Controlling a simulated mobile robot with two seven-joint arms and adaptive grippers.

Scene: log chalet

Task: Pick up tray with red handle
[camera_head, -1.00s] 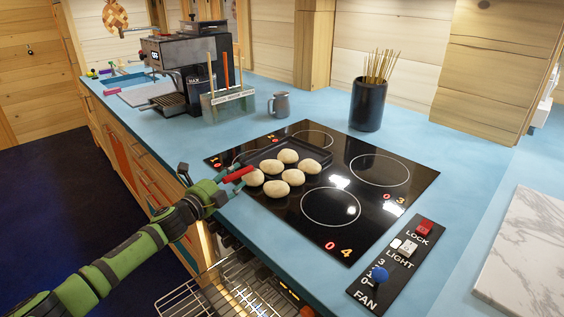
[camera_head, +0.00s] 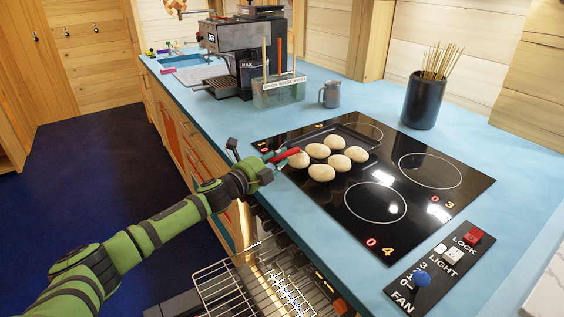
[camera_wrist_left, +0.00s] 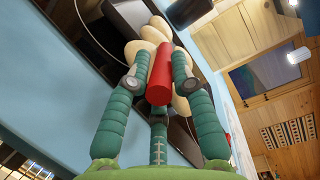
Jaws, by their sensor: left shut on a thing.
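The tray (camera_head: 371,144) is dark and shallow, with several pale dough balls (camera_head: 337,161) on it. It sits at the back left of the black cooktop; I cannot tell whether any part is raised. Its red handle (camera_head: 294,154) points left, towards the counter's front edge. My left gripper (camera_head: 270,161) is at the handle. In the left wrist view the red handle (camera_wrist_left: 160,75) lies between the two green fingers of my left gripper (camera_wrist_left: 157,76), which is shut on it. The dough balls (camera_wrist_left: 183,105) hide much of the tray there. My right gripper is not in view.
The cooktop (camera_head: 440,199) is set in a blue counter (camera_head: 340,262). A coffee machine (camera_head: 250,50), utensil holder (camera_head: 279,92), grey mug (camera_head: 330,94) and black pot of sticks (camera_head: 424,100) stand behind. An open wire rack (camera_head: 262,280) juts out below the counter's front.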

